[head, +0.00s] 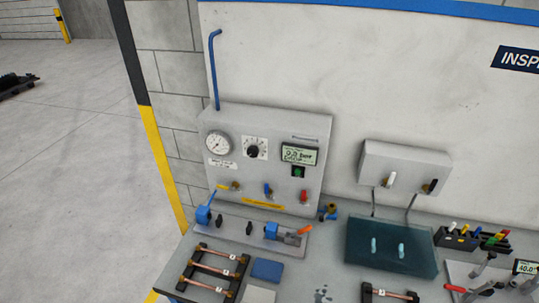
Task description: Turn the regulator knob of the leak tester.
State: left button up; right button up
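The leak tester (230,120) is a grey panel box standing at the back of the bench against the wall. Its regulator knob (253,151) is a small black knob on a white scale plate, between a round gauge (217,143) on the left and a lit display (299,154) on the right. The knob's exact setting is too small to read. Neither of my grippers is in the head view, and nothing touches the knob.
A blue pipe (213,75) rises from the box. Below are small valves, blue and orange clamps (285,234), and a rack of copper tubes (213,268). A dark teal tank (391,250) stands to the right. The space before the panel face is clear.

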aim_at(253, 152)
jog(key=z, duration=2.75)
jog(key=k, duration=1.9)
jog(key=u, duration=2.4)
jog(key=i, duration=0.5)
jog(key=z, duration=0.05)
